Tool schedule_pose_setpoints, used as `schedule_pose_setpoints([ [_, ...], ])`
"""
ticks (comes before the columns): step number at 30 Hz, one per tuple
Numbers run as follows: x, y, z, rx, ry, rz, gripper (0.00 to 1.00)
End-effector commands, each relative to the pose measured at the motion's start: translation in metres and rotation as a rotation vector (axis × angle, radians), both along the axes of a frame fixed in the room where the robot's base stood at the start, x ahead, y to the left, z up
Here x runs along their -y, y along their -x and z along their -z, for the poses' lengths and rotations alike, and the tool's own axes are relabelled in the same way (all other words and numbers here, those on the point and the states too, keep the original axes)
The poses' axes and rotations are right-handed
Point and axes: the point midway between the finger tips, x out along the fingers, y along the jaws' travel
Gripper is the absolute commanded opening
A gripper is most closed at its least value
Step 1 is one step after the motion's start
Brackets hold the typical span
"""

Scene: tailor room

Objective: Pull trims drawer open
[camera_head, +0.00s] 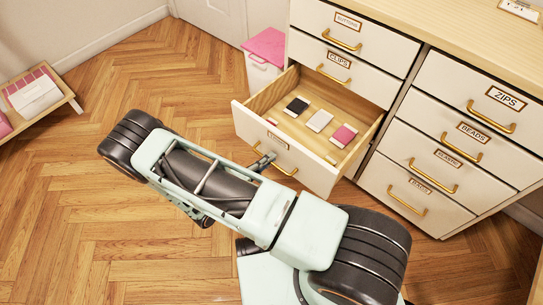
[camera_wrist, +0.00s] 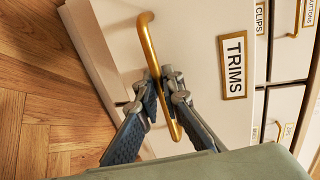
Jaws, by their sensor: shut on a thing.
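The trims drawer (camera_head: 314,172) stands well out of the white cabinet, its wooden inside in view. Inside lie a black packet (camera_head: 297,105), a whitish packet (camera_head: 319,120) and a pink packet (camera_head: 344,135). In the wrist view the drawer front carries a TRIMS label (camera_wrist: 233,64) beside a gold bar handle (camera_wrist: 149,42). My gripper (camera_wrist: 161,84) is shut on this handle, one finger on each side of the bar. In the head view my gripper (camera_head: 263,161) is small and partly hidden by my arm at the drawer front.
The other cabinet drawers, such as zips (camera_head: 462,92) and clips (camera_head: 328,68), are shut. A pink-topped white box (camera_head: 264,50) stands on the floor left of the cabinet. A low wooden shelf (camera_head: 62,92) is at the far left. The herringbone floor between is clear.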

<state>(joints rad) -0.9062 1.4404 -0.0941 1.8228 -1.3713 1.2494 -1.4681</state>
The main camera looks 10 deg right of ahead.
Motion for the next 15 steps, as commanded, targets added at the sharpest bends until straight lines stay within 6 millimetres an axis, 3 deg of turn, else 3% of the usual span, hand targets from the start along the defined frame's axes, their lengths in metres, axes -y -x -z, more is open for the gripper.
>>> schedule_pose_setpoints([
  [11,-0.0017,-0.0004,-0.0001,0.001,-0.002,-0.002,0.0],
  [12,-0.0016,-0.0005,-0.0001,0.001,-0.002,-0.002,0.1],
  [15,-0.0015,-0.0005,-0.0001,0.001,-0.002,-0.002,0.14],
])
